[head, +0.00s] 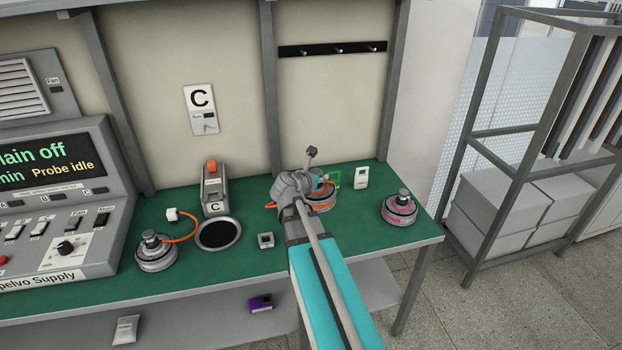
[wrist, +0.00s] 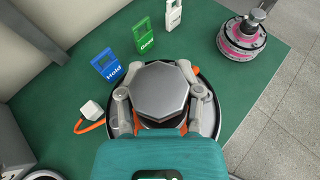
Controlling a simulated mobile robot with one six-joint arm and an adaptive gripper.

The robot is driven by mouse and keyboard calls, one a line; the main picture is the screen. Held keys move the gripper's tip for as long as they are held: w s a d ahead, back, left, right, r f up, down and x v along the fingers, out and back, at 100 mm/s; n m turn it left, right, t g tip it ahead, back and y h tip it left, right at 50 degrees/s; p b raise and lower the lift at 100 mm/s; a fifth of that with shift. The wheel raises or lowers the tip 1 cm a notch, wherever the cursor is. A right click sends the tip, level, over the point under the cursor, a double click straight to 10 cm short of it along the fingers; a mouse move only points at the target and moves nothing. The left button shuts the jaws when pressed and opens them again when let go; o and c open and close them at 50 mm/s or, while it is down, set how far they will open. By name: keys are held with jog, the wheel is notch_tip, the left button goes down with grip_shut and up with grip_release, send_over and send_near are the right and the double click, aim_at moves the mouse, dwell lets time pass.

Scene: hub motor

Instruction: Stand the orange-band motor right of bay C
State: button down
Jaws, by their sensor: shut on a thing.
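The orange-band motor (head: 322,206) is upright on or just above the green bench, right of bay C (head: 213,190). Whether its base touches the bench is hard to tell. My gripper (head: 316,190) reaches over it and partly hides it. A dark round base with a pale rim shows beneath. An orange lead with a white plug (wrist: 92,110) lies at its left. Bay C's round black pad (head: 219,235) is empty.
A pink-band motor (head: 398,208) stands at the bench's right end, and another motor (head: 155,251) with an orange lead stands left of the pad. Blue (wrist: 106,64), green (wrist: 146,38) and white (wrist: 174,15) tags stand behind the held motor. A small dark block (head: 265,240) lies between pad and arm.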

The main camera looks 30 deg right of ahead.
aim_at(329, 182)
jog(key=shift+s+d, duration=0.2)
jog(key=shift+d, duration=0.7)
jog(key=shift+s+d, duration=0.15)
jog(key=shift+d, duration=0.75)
jog(key=shift+f, duration=0.15)
notch_tip(329, 182, down, 11)
jog(key=b, duration=1.1)
jog(key=shift+r, duration=0.2)
jog(key=shift+f+b, duration=0.3)
jog(key=shift+f+b, duration=0.4)
jog(key=shift+f, duration=0.05)
jog(key=shift+f+b, duration=1.2)
jog(key=shift+b, duration=0.05)
dwell(1.1)
jog(key=shift+c, duration=0.9)
grip_release()
